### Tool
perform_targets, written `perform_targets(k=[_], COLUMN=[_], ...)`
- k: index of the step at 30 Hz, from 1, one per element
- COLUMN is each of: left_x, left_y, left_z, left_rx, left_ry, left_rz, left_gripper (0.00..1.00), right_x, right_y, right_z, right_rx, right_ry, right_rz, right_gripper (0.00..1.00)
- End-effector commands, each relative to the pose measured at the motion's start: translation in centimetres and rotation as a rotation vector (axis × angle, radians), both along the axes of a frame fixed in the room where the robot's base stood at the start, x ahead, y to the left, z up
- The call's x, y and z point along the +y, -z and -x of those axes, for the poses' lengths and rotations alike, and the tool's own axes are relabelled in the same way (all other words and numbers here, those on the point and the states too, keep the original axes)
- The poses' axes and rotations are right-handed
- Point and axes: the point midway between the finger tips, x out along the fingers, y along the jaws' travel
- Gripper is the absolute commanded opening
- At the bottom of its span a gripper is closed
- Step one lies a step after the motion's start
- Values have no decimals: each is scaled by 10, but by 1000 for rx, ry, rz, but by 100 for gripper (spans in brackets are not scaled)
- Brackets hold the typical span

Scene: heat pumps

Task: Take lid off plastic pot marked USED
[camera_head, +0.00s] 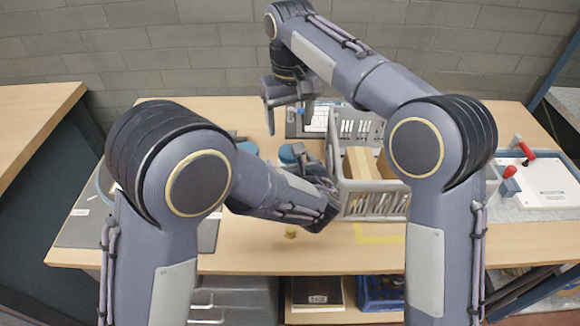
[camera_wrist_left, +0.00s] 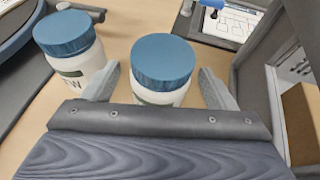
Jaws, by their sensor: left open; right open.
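A white plastic pot with a blue lid (camera_wrist_left: 163,64) stands between the open fingers of my left gripper (camera_wrist_left: 157,78) in the left wrist view. Its label is mostly hidden by the gripper body. A second white pot with a blue lid (camera_wrist_left: 68,36) stands to the left, outside the fingers; its partly visible label ends in "W". In the head view, the lids show as blue discs (camera_head: 248,148) and (camera_head: 290,152) on the table. My left gripper (camera_head: 312,163) is beside the right-hand lid. My right gripper (camera_head: 287,112) is open and empty, higher and farther back.
A grey crate (camera_head: 372,186) with a cardboard divider stands just right of the left gripper. A grey panel (camera_head: 360,126) lies behind. A white box with red levers (camera_head: 540,180) is at the right.

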Motion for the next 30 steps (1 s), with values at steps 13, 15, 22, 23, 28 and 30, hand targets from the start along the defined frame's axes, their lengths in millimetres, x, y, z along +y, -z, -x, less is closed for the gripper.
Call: perform_targets(k=[13,15,22,23,28,30], left_x=[6,6,6,6,6,6], left_y=[11,11,11,11,11,11], left_z=[-26,-26,-26,-26,-26,-26], left_rx=[0,0,1,1,1,1], left_ry=[1,1,1,1,1,1], left_rz=[0,0,1,1,1,1], left_gripper=[79,79,59,56,33,24], right_x=[0,0,0,0,0,0], right_y=[0,0,0,0,0,0], right_z=[0,0,0,0,0,0], right_rx=[0,0,0,0,0,0], right_ry=[0,0,0,0,0,0], right_rz=[0,0,0,0,0,0], right_gripper=[68,68,68,68,68,68])
